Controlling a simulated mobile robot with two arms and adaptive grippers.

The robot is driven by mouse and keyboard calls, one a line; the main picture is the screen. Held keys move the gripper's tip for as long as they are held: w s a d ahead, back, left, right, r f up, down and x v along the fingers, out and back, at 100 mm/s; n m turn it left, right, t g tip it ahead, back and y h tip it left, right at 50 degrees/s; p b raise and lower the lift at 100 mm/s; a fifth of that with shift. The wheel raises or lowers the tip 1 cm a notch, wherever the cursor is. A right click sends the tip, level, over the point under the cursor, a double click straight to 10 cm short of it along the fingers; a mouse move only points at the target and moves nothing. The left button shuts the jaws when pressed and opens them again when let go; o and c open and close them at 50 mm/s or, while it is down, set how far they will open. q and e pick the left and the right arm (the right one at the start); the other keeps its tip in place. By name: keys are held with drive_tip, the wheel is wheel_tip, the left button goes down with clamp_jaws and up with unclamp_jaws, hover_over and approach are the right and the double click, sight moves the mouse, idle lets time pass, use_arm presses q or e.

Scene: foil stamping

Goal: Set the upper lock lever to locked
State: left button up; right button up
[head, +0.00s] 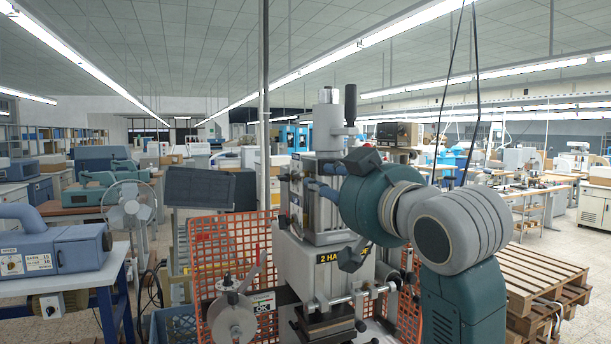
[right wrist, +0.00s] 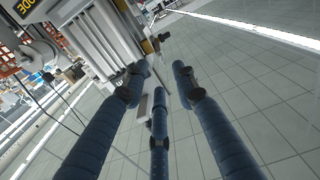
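The grey stamping press (head: 327,262) stands in the middle of the head view, with its "2 HAND" label partly covered by my right arm. My right gripper (head: 324,180) is at the upper part of the press, its dark blue fingers pointing left. In the right wrist view the three fingers of this gripper (right wrist: 158,80) are spread, with nothing seen held between them. The press body (right wrist: 105,42) is beyond them at the upper left. I cannot pick out the upper lock lever or its setting with certainty. My left gripper is not in view.
An orange mesh guard (head: 215,250) stands behind and beside the press. Wooden pallets (head: 540,275) lie on the right, and a bench with a blue-grey machine (head: 55,250) is on the left.

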sight(302, 176)
drive_tip(key=p+x, duration=0.4)
drive_tip(key=x, duration=0.5)
drive_tip(key=shift+w+a+f+p, duration=0.1)
drive_tip(key=shift+w+f+p, duration=0.15)
drive_tip(key=shift+w, duration=0.35)
